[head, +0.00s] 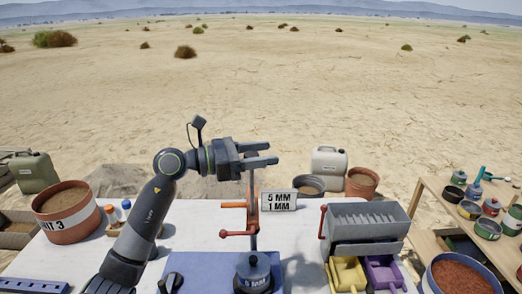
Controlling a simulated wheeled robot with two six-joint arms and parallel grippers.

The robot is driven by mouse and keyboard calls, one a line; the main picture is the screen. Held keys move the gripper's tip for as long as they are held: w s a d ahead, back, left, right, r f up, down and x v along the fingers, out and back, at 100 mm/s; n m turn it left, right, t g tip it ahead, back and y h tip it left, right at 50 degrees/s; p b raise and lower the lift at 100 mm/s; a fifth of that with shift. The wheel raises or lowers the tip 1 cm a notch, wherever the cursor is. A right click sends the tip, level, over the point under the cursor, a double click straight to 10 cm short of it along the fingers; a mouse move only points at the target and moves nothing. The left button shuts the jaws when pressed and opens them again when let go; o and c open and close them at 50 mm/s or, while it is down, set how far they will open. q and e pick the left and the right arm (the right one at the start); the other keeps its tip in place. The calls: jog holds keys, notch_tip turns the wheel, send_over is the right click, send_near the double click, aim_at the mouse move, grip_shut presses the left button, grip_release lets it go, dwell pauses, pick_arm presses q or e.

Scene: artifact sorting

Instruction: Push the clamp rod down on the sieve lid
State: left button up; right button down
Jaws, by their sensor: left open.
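My left gripper (274,153) is open, with its two fingers pointing right, high above the white table. It looks empty. I cannot tell whether the rod touches the lid. My right gripper is out of view.
A 5 MM / 1 MM sign (278,201) stands behind the rod. A grey slotted box (362,222) with yellow (347,274) and purple bins (384,274) is to the right. The white table (190,225) has bare room left of the rod.

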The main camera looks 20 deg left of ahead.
aim_at(252, 195)
pick_arm(q)
jog(key=shift+c, duration=0.2)
grip_shut()
notch_tip(252, 195, down, 12)
jog(key=b, duration=1.1)
jog(key=shift+o, duration=0.2)
grip_release()
jog(key=shift+r, duration=0.1)
